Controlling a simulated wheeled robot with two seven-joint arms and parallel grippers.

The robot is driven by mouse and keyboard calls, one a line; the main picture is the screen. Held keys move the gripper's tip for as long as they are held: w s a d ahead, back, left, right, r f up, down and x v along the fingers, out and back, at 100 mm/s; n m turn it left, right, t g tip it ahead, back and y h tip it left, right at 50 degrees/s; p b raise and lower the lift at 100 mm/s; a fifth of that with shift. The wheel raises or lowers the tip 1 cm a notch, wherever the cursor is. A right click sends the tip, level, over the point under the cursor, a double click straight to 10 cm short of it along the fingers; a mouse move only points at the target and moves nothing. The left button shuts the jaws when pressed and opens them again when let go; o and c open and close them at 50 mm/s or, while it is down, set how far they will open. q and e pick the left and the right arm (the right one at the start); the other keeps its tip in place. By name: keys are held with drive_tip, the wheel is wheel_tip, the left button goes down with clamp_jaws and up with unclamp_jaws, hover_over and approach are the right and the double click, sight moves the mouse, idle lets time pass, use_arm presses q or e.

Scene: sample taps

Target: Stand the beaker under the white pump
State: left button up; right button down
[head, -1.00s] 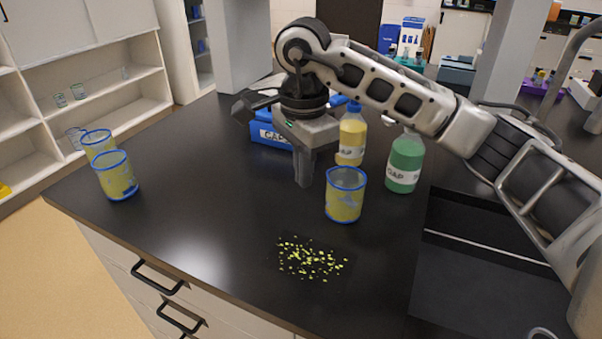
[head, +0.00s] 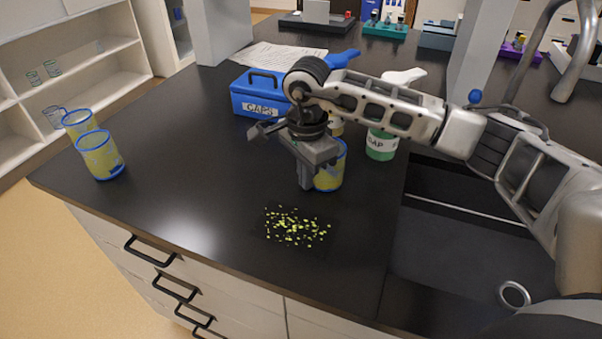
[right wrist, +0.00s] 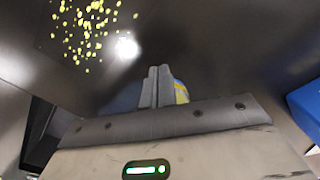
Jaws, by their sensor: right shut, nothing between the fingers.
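A clear blue-rimmed beaker (head: 332,172) with yellowish contents stands upright on the black counter, partly hidden by my right gripper. My right gripper (head: 306,184) points down at the beaker's left front side, shut and empty; touching cannot be told. In the right wrist view its fingers (right wrist: 157,86) are together, with a sliver of the beaker (right wrist: 181,92) behind them. The white pump (head: 403,77) tops a green bottle (head: 381,146) behind the beaker, partly hidden by my arm. A blue pump (head: 340,59) shows to its left, its bottle mostly hidden. My left gripper is not in view.
Two similar beakers (head: 100,158) stand at the counter's left edge. A blue CAPS box (head: 256,104) sits behind the gripper. Yellow specks (head: 296,227) lie in front of the beaker. A dark sink (head: 460,245) is at right. The left-centre counter is clear.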

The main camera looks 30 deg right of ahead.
drive_tip(key=d+b, duration=0.1)
drive_tip(key=d, duration=0.1)
drive_tip(key=d+b, duration=0.1)
drive_tip(key=d, duration=0.1)
drive_tip(key=w+d, duration=0.1)
drive_tip(key=d, duration=0.2)
drive_tip(key=shift+d+f+b, duration=0.1)
drive_tip(key=shift+b, duration=0.3)
drive_tip(key=shift+d, duration=0.3)
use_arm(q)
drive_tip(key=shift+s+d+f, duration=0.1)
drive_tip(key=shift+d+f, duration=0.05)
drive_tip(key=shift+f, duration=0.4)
